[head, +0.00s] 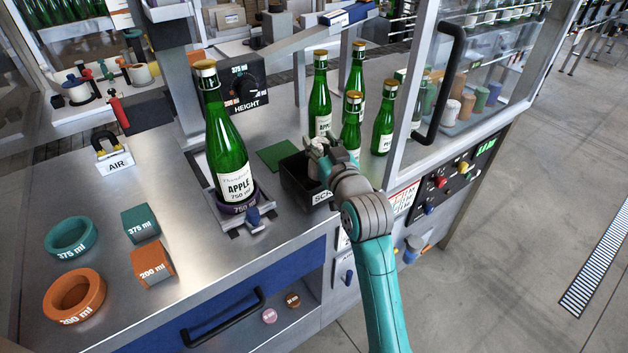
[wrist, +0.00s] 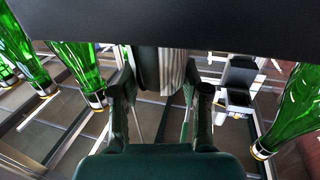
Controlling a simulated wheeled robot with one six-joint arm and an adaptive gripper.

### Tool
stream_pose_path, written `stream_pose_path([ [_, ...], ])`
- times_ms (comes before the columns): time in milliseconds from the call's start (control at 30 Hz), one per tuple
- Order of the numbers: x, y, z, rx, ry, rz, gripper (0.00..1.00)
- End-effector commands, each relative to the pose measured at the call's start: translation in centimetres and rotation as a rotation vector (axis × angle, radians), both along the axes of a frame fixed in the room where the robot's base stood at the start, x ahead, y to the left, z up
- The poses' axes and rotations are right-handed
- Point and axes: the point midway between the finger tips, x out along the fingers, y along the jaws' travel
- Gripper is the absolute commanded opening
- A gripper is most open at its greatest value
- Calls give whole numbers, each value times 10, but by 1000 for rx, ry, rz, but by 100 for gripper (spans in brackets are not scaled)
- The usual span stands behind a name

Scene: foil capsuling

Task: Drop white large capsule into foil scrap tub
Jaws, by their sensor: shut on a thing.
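The black scrap tub (head: 296,184) stands near the bench's front right edge, with a partly hidden white label beginning "SC". My gripper (head: 318,158) is over the tub's right side in the head view, with my teal arm reaching up from below. In the wrist view my gripper (wrist: 163,92) has its two dark fingers on either side of a pale, ribbed piece, the white large capsule (wrist: 172,70), and is shut on it. A dark band hides part of the capsule in the wrist view. In the head view I cannot clearly separate the capsule from the fingers.
A green 750 ml apple bottle (head: 228,150) stands upright in a holder left of the tub. Several green bottles (head: 382,130) stand behind and right of my gripper. A guard frame with a black handle (head: 440,80) is close on the right. Orange (head: 75,295) and teal (head: 70,238) rings lie at left.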

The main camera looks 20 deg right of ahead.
Motion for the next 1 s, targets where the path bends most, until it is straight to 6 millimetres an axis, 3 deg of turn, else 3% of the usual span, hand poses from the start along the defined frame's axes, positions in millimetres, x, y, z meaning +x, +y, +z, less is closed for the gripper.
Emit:
stream_pose_path([
  [400,0,0,-7,0,1,0,36],
  [433,0,0,-7,0,1,0,50],
  [533,0,0,-7,0,1,0,75],
  [867,-1,0,-7,0,1,0,75],
  [1000,-12,-1,-8,0,1,-1,75],
])
